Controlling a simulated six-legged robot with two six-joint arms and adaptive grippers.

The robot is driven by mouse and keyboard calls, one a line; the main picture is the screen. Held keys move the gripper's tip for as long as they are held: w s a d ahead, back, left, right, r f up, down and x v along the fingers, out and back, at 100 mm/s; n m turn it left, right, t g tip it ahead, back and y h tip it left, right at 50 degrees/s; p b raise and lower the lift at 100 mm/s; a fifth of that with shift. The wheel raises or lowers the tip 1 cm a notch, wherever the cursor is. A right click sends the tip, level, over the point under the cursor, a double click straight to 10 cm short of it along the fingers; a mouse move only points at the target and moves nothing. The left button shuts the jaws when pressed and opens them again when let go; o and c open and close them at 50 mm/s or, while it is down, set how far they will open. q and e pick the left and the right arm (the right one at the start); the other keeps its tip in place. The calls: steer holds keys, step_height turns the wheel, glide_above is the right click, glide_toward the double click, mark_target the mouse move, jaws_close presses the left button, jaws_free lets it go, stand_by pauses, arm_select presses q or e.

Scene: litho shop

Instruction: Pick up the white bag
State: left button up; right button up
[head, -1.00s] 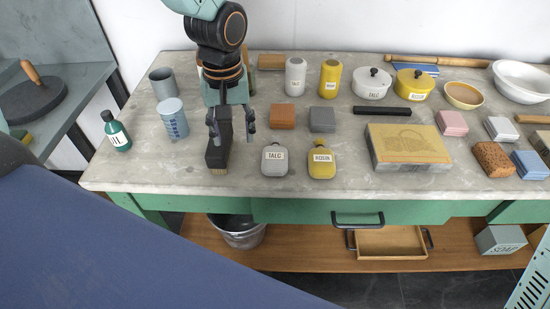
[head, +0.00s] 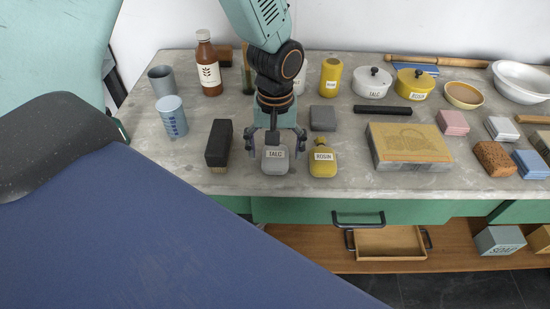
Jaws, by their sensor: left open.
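The white bag looks light grey here, a small pouch labelled TALC (head: 275,162), lying near the front edge of the worktop. My left gripper (head: 276,146) is open above it, with one finger at each side of its upper part. Whether the fingers touch it I cannot tell. The bag's neck is largely hidden by the gripper. A yellow bag labelled ROSIN (head: 323,163) lies just to its right. My right gripper is not in view.
A dark brush (head: 218,144) stands close left of the talc bag. A grey block (head: 322,118) and a yellow shaker (head: 330,77) are behind. A printing stone (head: 409,146) lies to the right. A blue-marked cup (head: 172,116) and brown bottle (head: 208,65) are at left.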

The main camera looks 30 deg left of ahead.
mark_target(277, 152)
arm_select(q)
steer(key=shift+w+d+f, duration=0.2)
steer(key=shift+d+f, duration=0.1)
steer(key=shift+f, duration=0.45)
steer(key=shift+s+a+r, duration=0.15)
steer(key=shift+s+a, duration=0.25)
steer(key=shift+s, duration=0.1)
steer(key=shift+c, duration=1)
steer(key=shift+w+d, duration=0.3)
steer(key=shift+w, duration=0.15)
steer(key=c, duration=0.5)
steer(key=shift+s+a, duration=0.25)
steer(key=shift+s, duration=0.1)
steer(key=c, duration=0.4)
steer(key=shift+c, duration=0.8)
steer(key=shift+w+d, duration=0.15)
steer(key=shift+w, duration=0.1)
step_height(277, 152, up, 9)
steer(key=shift+r+p, duration=0.1)
steer(key=shift+p, duration=0.75)
steer(key=shift+r, duration=0.25)
steer(key=shift+s+r, duration=0.1)
steer(key=shift+s, duration=0.05)
